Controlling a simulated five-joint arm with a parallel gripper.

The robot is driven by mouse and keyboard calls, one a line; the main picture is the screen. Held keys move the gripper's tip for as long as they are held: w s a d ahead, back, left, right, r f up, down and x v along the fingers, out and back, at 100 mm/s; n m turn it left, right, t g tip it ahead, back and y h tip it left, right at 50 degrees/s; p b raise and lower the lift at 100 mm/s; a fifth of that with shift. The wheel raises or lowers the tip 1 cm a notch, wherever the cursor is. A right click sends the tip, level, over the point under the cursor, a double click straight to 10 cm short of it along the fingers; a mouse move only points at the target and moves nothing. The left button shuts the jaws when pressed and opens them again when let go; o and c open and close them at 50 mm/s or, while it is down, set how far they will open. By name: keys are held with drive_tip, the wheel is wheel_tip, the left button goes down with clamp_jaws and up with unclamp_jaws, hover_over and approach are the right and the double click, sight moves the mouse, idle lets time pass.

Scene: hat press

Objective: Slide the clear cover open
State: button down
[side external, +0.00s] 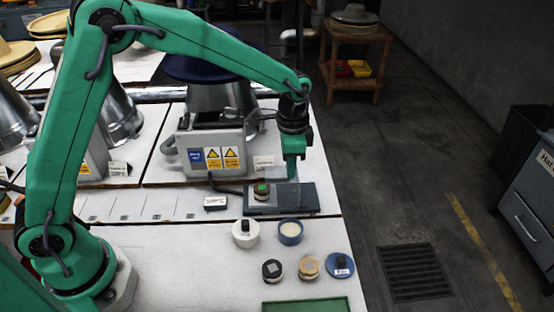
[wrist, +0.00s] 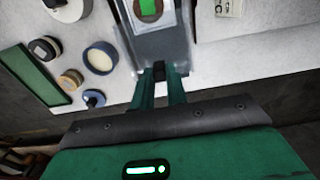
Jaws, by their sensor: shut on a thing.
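A grey control base (side external: 298,200) lies near the right edge of the white bench and carries a green button (side external: 262,188) at its left part. The button also shows at the top of the wrist view (wrist: 148,8). The clear cover (wrist: 178,45) shows faintly as a see-through panel with pale edges over the base; how far it reaches over the button is hard to tell. My gripper (side external: 292,179) is low at the base's right part. In the wrist view my gripper (wrist: 159,88) is shut on the cover's small dark tab (wrist: 158,68), with one green finger on each side.
A grey box with warning labels (side external: 221,160) stands behind the base. Small round pots, including a blue-rimmed one (side external: 290,232), stand in front, with a green tray (side external: 306,305) nearer. A small white label block (side external: 215,203) sits left. Bench to the base's right is narrow, then floor.

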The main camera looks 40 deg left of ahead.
drive_tip(key=shift+w+d, duration=1.35)
drive_tip(key=shift+w, duration=0.05)
drive_tip(key=shift+r, duration=0.1)
drive_tip(key=c, duration=1.4)
unclamp_jaws()
wheel_tip(320, 180, up, 8)
drive_tip(key=shift+s, duration=0.1)
